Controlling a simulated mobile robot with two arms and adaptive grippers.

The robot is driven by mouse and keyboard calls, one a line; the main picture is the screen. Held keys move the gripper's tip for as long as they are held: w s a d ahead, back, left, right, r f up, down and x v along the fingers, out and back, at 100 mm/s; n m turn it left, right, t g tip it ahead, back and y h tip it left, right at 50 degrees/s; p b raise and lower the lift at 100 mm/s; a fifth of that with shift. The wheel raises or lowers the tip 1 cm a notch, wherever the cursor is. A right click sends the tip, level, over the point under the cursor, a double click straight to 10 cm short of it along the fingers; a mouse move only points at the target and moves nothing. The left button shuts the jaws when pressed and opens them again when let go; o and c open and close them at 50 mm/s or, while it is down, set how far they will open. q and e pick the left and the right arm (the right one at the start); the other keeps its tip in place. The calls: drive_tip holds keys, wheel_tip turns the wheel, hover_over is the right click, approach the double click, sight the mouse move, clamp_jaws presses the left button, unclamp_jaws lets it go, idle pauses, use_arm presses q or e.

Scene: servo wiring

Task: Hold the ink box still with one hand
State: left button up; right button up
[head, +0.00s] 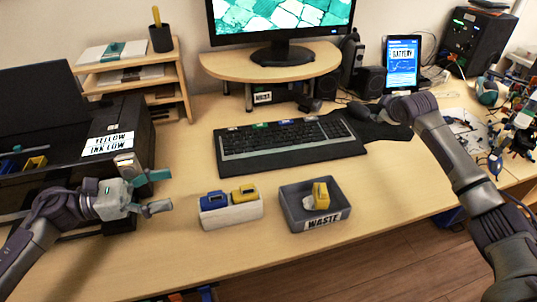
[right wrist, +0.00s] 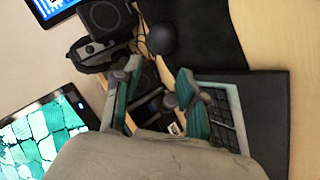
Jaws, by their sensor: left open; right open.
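The ink box (head: 232,216) is a small white box near the front middle of the desk in the head view. A blue cartridge (head: 214,200) and a yellow cartridge (head: 244,193) sit side by side in its top. My left gripper (head: 157,193) is open and empty, left of the ink box and apart from it, beside the printer. My right gripper (right wrist: 152,88) is open in the right wrist view, with nothing seen between its fingers. In the head view my right arm reaches over the desk's right side, far from the ink box; its fingers are hard to make out there.
A grey waste bin (head: 289,212) with a yellow cartridge (head: 321,194) inside stands right of the ink box. A black printer (head: 125,115) labelled "YELLOW INK LOW" stands at left. A keyboard (head: 285,138) lies behind. Bare desk shows in front of the ink box.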

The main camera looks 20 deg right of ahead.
drive_tip(key=a+r+n+g+y, duration=0.15)
drive_tip(key=a+y, duration=0.35)
drive_tip(key=a, duration=1.1)
use_arm(q)
approach(205, 206)
drive_tip(key=d+f, duration=0.1)
drive_tip(key=w+d+f, duration=0.1)
drive_tip(key=shift+w+d, duration=0.2)
drive_tip(key=shift+d, duration=0.1)
drive_tip(key=d, duration=0.7)
drive_tip(key=shift+d+r, duration=0.15)
use_arm(e)
drive_tip(key=s+a+r+n+g+y, duration=0.2)
drive_tip(key=s+a+n+g, duration=0.2)
drive_tip(key=s+a, duration=0.4)
drive_tip(key=s+a+r+n+g+y, duration=0.2)
drive_tip(key=s+a, duration=0.6)
drive_tip(key=a, duration=0.8)
drive_tip(key=n+g, duration=0.2)
drive_tip(key=g, duration=0.1)
drive_tip(key=shift+a+n, duration=0.25)
drive_tip(key=shift+n, duration=0.1)
drive_tip(key=shift+r, duration=0.1)
